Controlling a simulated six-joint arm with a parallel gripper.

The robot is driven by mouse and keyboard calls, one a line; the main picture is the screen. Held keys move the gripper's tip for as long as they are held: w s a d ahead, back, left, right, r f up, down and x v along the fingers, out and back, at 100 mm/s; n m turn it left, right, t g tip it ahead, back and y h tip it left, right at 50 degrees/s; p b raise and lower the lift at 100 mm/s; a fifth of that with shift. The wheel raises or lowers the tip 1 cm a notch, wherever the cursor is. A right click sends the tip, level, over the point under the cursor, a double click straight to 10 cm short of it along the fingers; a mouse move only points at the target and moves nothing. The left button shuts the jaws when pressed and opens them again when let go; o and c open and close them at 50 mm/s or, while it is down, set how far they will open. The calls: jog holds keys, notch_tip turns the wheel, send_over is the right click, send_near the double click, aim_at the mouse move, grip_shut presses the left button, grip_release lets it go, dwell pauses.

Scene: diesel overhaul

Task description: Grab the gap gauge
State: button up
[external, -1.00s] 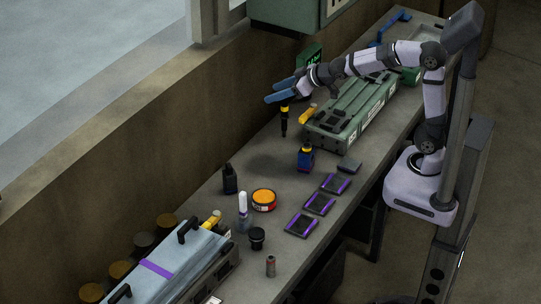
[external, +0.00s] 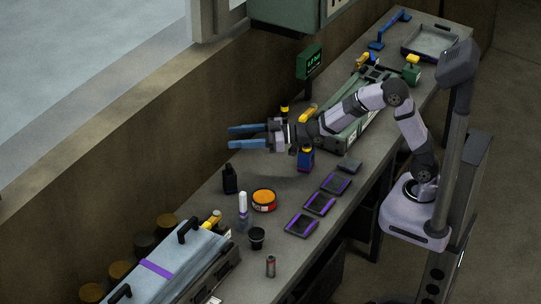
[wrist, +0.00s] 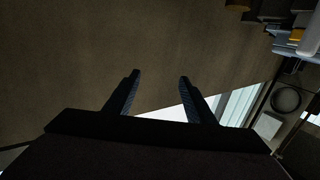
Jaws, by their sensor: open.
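I cannot tell for sure which item is the gap gauge. My gripper (external: 232,138) is open and empty, its two blue fingers spread and pointing left above the bench near the wall. A small blue-purple block with a yellow top (external: 305,158) stands below my forearm. A green display box (external: 309,62) stands near the wall.
A green case (external: 345,140) lies under my arm. A black bottle (external: 229,179), an orange tin (external: 264,199), a white-capped bottle (external: 243,208) and purple-edged dark pads (external: 320,203) stand nearer. The brown wall (external: 130,140) borders the bench.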

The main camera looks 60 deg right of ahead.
aim_at(233, 173)
notch_tip(233, 173, down, 13)
jog(key=shift+r, duration=0.15)
jog(key=shift+w, duration=0.1)
jog(key=shift+x, duration=1.05)
jog(key=shift+p, duration=0.3)
jog(key=shift+p+x, duration=0.65)
jog(key=shift+x, duration=1.85)
jog(key=shift+w+d, duration=0.1)
jog(key=shift+d, duration=0.05)
grip_shut()
